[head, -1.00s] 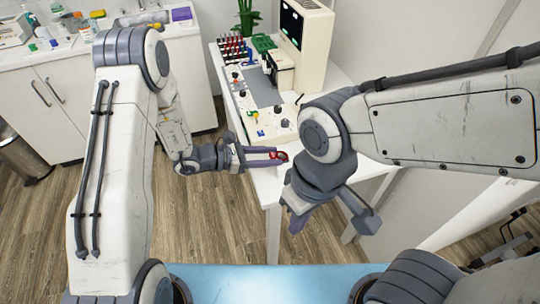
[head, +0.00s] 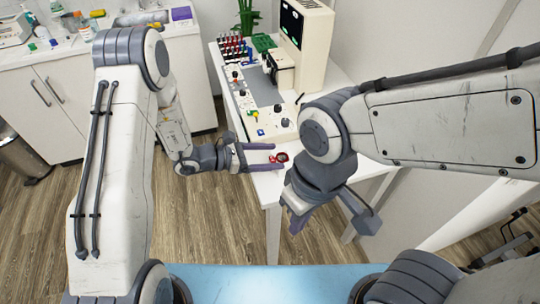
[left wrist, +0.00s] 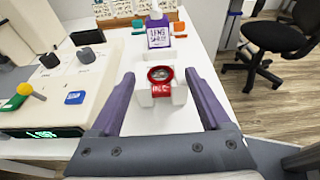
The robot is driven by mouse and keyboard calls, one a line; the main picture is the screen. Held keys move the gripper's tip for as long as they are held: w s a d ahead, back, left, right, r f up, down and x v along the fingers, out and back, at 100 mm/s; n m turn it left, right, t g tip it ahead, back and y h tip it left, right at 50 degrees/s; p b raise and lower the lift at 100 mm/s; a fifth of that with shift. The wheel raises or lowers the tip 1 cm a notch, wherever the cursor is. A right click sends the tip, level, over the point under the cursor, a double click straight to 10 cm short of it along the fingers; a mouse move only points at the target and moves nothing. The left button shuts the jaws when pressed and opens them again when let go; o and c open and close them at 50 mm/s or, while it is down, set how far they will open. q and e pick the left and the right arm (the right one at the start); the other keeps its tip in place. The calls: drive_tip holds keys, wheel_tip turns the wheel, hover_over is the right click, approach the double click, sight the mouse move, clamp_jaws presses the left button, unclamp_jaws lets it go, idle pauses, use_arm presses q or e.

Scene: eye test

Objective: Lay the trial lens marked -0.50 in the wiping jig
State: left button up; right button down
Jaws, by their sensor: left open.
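A red-rimmed trial lens (head: 279,157) lies at the near end of the white table. In the left wrist view the lens (left wrist: 160,75) lies flat in a small white block, the wiping jig (left wrist: 179,96), with its red tab towards me. The print on the tab is too small to read. My left gripper (head: 273,157) is open, its purple fingers on either side of the lens and jig, apart from them; both fingers also show in the left wrist view (left wrist: 160,78). My right gripper (head: 333,212) hangs empty in front of the table, its jaws apart.
A purple-labelled lens wipe bottle (left wrist: 158,33) stands just beyond the jig. A cream instrument console (head: 262,118) fills the table's left side, with a rack of coloured lenses (head: 233,48) at the back. The white table (left wrist: 215,115) is bare right of the jig.

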use_arm(q)
drive_tip(key=b+v, duration=0.1)
drive_tip(key=v, duration=0.9)
drive_tip(key=shift+a, duration=0.2)
drive_tip(key=s+d+r+m+g+y+p, duration=0.1)
drive_tip(key=s+d+r+m+g+y, duration=0.1)
drive_tip(key=s+d+r+m+g, duration=0.3)
drive_tip(key=s+d+r+m+g+y, duration=0.1)
drive_tip(key=s+d+m+g, duration=0.25)
drive_tip(key=s+m, duration=0.35)
drive_tip(key=s+a+r+m+t+y+p, duration=0.1)
drive_tip(key=s+r+m+t+y, duration=0.1)
drive_tip(key=s+m+y, duration=0.3)
drive_tip(key=s+a+r+m+t+y+p, duration=0.1)
drive_tip(key=s+r+m+y, duration=0.3)
drive_tip(key=m, duration=0.8)
drive_tip(key=shift+s+a+r+t+y, duration=0.4)
drive_tip(key=shift+s+a, duration=0.4)
drive_tip(key=shift+s, duration=0.35)
